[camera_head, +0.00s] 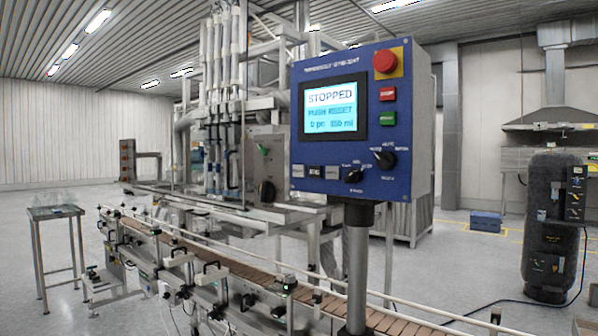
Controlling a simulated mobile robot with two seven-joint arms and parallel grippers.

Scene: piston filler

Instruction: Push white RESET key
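The blue control panel (345,185) stands on a grey post right of centre, facing me. Its screen (331,110) reads STOPPED, PUSH RESET, and a line ending in 650 ml. A row of small keys sits below the screen: a pale key (298,171) at the left, a dark one (314,171) in the middle and another pale key (331,172) at the right. Their lettering is too small to tell which is the white RESET key. Neither of my grippers is in view, and nothing covers the keys.
The panel also bears a red mushroom button (385,61), a red key (387,94), a green key (388,118) and black rotary knobs (384,158). A conveyor (235,275) with rails runs below the panel. A small table (55,212) stands at the left.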

